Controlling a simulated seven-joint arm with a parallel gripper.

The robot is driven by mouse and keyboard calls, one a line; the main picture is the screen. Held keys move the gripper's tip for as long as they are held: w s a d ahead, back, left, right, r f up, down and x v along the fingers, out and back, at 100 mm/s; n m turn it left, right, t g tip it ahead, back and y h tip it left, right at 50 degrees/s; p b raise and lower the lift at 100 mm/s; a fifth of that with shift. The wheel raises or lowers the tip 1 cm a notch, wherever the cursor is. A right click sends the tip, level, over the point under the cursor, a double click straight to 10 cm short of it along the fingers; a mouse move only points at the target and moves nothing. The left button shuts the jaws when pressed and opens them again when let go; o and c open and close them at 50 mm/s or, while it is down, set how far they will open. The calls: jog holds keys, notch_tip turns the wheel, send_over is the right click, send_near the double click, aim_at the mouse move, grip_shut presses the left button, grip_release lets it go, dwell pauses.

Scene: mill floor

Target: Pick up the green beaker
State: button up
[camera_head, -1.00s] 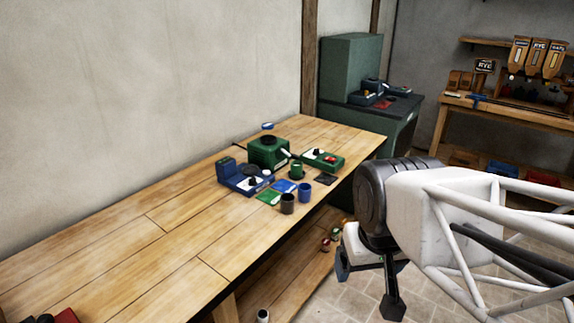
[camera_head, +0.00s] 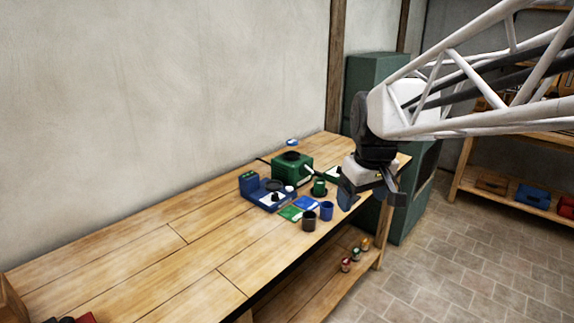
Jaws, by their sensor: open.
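The green beaker (camera_head: 319,188) is a small green cup standing upright on the wooden table (camera_head: 206,258), in front of a green box-shaped device (camera_head: 291,168). A blue beaker (camera_head: 326,211) and a dark brown beaker (camera_head: 309,221) stand nearer the table's front edge. My gripper (camera_head: 369,200) is open and empty, pointing down to the right of the beakers, near the table's front right edge. In the picture it is apart from the green beaker. Its height above the table is hard to tell.
A blue scale-like device (camera_head: 264,193) stands left of the green beaker. Green (camera_head: 290,213) and blue (camera_head: 306,203) flat cards lie near the beakers. The table's left part is mostly clear. Small jars (camera_head: 356,254) stand on the lower shelf.

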jog(key=w+n, duration=0.3)
jog(key=w, duration=1.4)
jog(key=n+g+y, duration=0.1)
jog(key=n+g, duration=0.1)
jog(key=n, duration=0.7)
send_over(319, 185)
jog(key=w, duration=0.2)
notch_tip(319, 185, down, 22)
jog(key=shift+w+d+f, duration=0.2)
jog(key=shift+w+d, duration=0.05)
jog(key=shift+d, duration=0.2)
jog(key=shift+a+f, duration=0.1)
jog(key=shift+f, duration=1.2)
jog(key=shift+a+f, duration=0.15)
jog(key=shift+f, duration=2.45)
